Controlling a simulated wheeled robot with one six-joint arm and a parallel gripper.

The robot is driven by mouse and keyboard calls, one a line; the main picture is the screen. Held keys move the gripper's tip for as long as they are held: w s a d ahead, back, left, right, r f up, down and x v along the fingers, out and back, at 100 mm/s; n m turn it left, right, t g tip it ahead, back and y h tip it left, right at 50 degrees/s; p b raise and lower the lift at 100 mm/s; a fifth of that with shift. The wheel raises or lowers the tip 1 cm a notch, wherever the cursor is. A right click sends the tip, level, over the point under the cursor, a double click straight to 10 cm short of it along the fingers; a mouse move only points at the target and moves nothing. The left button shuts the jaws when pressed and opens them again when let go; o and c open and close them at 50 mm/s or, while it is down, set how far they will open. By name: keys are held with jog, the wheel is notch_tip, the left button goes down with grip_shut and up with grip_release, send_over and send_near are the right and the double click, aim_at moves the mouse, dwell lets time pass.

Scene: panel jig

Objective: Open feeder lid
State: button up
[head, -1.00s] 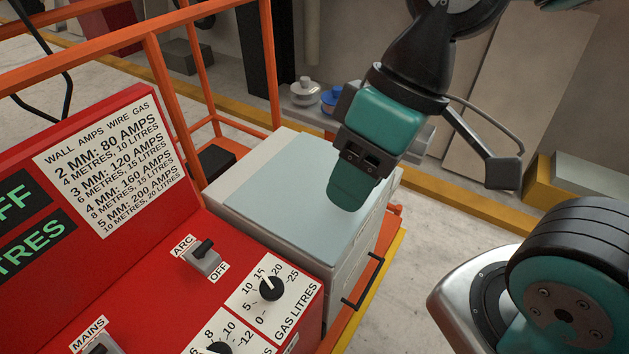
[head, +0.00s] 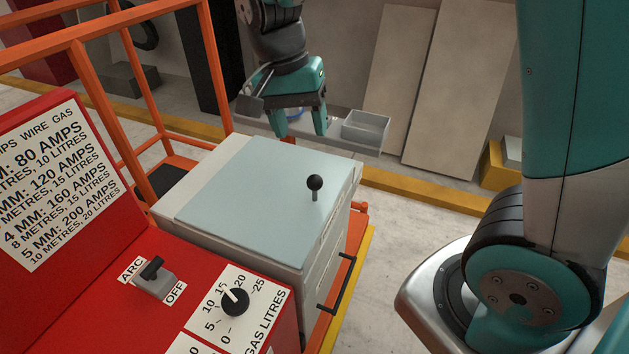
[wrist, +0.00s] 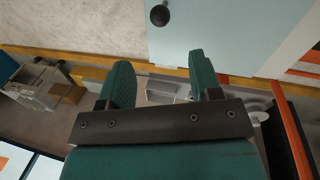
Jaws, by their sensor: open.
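The feeder lid (head: 255,190) is a flat pale blue panel on top of the grey feeder box (head: 310,262). It lies shut. A black ball knob (head: 315,183) on a short stem stands near its right edge. In the wrist view the lid (wrist: 210,40) and the knob (wrist: 160,15) show at the top, beyond the fingertips. My gripper (head: 300,125) is beyond the far edge of the lid in the head view, clear of the knob. Its teal fingers are apart with nothing between them, as the wrist view (wrist: 160,80) also shows.
The red welding panel (head: 100,290) with switches and dials stands left of the box. An orange rail frame (head: 128,95) rises behind and left. A black handle (head: 340,285) sticks out from the box's front side. Open floor (head: 420,225) lies right of the box.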

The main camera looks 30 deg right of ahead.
aim_at(313, 176)
jog(key=f, duration=0.4)
jog(key=s+d+f, duration=0.1)
jog(key=f, duration=0.7)
jog(key=shift+s+d+f, duration=0.2)
jog(key=shift+s+d, duration=0.15)
jog(key=shift+s, duration=0.05)
jog(key=shift+r, duration=0.1)
grip_shut()
